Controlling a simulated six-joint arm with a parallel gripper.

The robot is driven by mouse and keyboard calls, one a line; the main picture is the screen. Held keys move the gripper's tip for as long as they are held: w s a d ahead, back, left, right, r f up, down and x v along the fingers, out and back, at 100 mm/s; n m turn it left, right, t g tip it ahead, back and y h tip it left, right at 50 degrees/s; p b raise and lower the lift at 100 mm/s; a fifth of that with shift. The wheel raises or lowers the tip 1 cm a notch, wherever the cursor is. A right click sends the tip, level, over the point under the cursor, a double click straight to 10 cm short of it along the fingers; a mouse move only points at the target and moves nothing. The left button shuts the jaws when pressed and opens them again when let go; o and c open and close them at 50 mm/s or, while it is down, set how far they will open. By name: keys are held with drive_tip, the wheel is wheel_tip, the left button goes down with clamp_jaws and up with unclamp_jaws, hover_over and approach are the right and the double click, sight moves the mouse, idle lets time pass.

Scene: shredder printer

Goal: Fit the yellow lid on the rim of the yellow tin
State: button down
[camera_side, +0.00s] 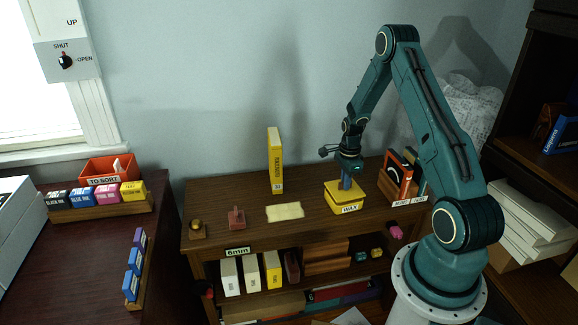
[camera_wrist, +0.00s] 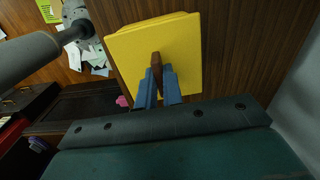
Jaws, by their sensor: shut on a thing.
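The yellow tin (camera_side: 336,202), with a WAX label on its front, stands on top of the wooden cabinet. The yellow lid (camera_side: 332,188) is directly over the tin's rim, on it or very slightly above; I cannot tell which. My gripper (camera_side: 345,184) points down above the lid. In the wrist view the lid (camera_wrist: 130,45) shows as a yellow square with a brown knob (camera_wrist: 155,58). My gripper's blue fingers (camera_wrist: 157,75) are shut on this knob. The lid hides the tin's opening, and a thin yellow edge shows beyond the lid's far side.
On the cabinet top (camera_side: 225,225), a yellow box (camera_side: 275,160) stands upright behind a pale yellow sheet (camera_side: 285,212). Books (camera_side: 397,175) stand close to the tin's right. Bare wood lies left of the tin.

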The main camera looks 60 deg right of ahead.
drive_tip(key=shift+f, duration=0.85)
drive_tip(key=c, duration=1.5)
unclamp_jaws()
drive_tip(key=shift+o, duration=0.2)
drive_tip(key=shift+r, duration=0.1)
